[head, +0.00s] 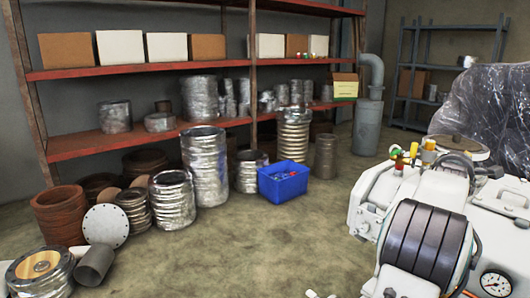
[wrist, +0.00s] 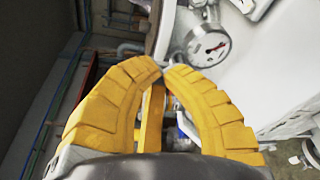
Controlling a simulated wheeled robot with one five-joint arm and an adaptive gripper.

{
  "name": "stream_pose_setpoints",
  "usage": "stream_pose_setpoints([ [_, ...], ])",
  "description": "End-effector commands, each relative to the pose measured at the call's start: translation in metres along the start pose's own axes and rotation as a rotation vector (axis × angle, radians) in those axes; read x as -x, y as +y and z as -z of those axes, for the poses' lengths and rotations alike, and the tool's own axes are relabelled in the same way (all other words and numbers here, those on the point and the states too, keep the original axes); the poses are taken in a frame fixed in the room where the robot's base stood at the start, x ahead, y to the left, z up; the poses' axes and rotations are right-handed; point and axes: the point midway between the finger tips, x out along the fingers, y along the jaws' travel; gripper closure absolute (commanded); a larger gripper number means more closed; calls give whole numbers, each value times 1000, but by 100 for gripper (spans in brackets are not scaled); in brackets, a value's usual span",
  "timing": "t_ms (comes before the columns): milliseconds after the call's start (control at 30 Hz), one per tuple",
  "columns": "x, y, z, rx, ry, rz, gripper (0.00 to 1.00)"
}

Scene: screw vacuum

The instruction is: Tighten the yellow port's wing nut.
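My gripper (wrist: 163,70) has two ribbed yellow fingers. Their tips meet in the wrist view, with nothing clearly held between them. A white machine body (wrist: 275,75) with a round dial gauge (wrist: 208,48) lies just beyond the tips. In the head view, small yellow parts (head: 429,145) stand on the white machine (head: 376,193) at the right, beside red and green bits (head: 399,160). I cannot tell which is the yellow port, and no wing nut can be made out. My gripper does not clearly show in the head view.
A gauge (head: 495,283) sits at the lower right. A plastic-wrapped bulk (head: 490,105) stands behind the machine. A blue bin (head: 283,182) and foil-wrapped ducts (head: 205,165) stand before a red shelf (head: 160,140). The floor (head: 240,245) in the middle is clear.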

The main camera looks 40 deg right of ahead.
Motion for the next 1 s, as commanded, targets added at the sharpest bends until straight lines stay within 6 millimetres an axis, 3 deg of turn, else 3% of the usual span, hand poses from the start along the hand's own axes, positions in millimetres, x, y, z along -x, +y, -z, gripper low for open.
stream_pose_setpoints([
  [1000, -1, -12, 4, 0, 0, 9, 100],
])
